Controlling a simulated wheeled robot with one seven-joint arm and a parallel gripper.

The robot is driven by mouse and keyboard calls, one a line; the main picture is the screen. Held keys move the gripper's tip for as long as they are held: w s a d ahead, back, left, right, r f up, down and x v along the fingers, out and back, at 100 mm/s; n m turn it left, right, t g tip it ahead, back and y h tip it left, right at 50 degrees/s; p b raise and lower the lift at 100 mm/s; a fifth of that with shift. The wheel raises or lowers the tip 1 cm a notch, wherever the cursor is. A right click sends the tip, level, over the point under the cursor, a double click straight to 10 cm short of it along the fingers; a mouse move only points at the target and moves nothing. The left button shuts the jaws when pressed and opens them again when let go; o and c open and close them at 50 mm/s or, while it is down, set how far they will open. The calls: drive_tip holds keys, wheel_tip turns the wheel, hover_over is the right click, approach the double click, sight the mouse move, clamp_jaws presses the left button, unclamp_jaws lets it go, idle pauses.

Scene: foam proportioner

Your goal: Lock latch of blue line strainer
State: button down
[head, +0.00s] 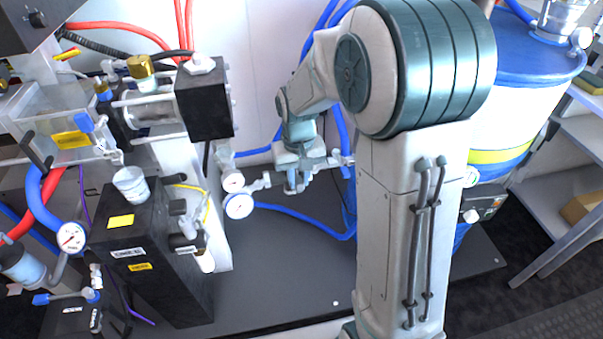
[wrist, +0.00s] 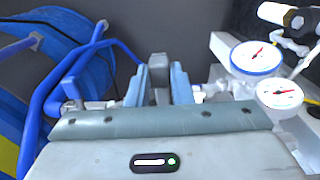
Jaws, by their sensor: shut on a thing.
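My gripper (head: 291,187) hangs over the blue line in the middle of the head view. In the wrist view its two blue-grey fingers (wrist: 159,82) are shut on a small grey upright piece, which looks like the strainer latch (wrist: 158,68). The strainer is mostly hidden behind my gripper. Silver fittings that seem to belong to its line show to the right (head: 340,160) and left (head: 262,183) of the gripper. Whether the latch is locked cannot be told.
Two white dial gauges (head: 239,205) sit just left of the gripper. Blue hoses (head: 300,208) run around it. A black pump unit (head: 150,250) stands at left, and a blue and white drum (head: 515,100) at right. The dark floor plate (head: 285,270) in front is clear.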

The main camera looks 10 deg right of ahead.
sight(298, 180)
drive_tip(key=shift+a+m, duration=0.15)
drive_tip(key=shift+m, duration=0.25)
drive_tip(key=c, duration=1.3)
unclamp_jaws()
drive_tip(key=shift+r, duration=0.1)
wheel_tip(298, 180, up, 14)
drive_tip(key=p, duration=0.3)
drive_tip(key=shift+f+p, duration=0.2)
drive_tip(key=shift+p, duration=0.1)
